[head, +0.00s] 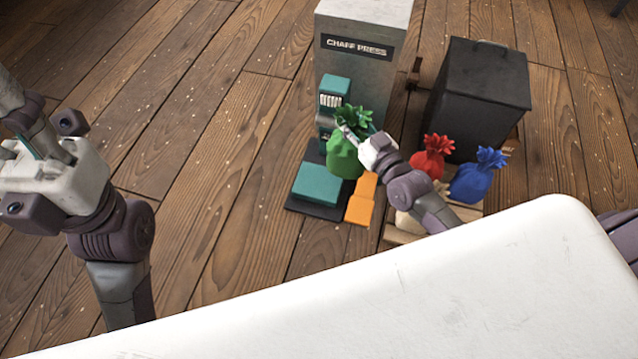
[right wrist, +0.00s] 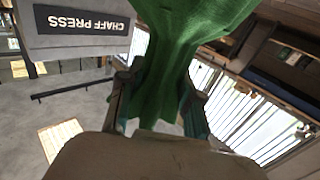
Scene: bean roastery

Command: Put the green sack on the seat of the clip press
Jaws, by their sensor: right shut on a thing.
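The green sack (head: 343,158) has a leafy tied top. My right gripper (head: 362,138) is shut on its neck. In the right wrist view the sack (right wrist: 175,65) shows between the two fingers (right wrist: 157,112). The sack hangs upright by the front of a press, a grey cabinet labelled "CHAFF PRESS" (head: 360,75). The press has a teal head (head: 335,88) and a flat teal seat (head: 316,186) on a dark base. The sack appears above the seat's back right; I cannot tell if they touch. My left gripper (head: 45,150) is far left, its fingers unclear.
An orange pad (head: 361,203) lies right of the seat. The floor left of the press is clear.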

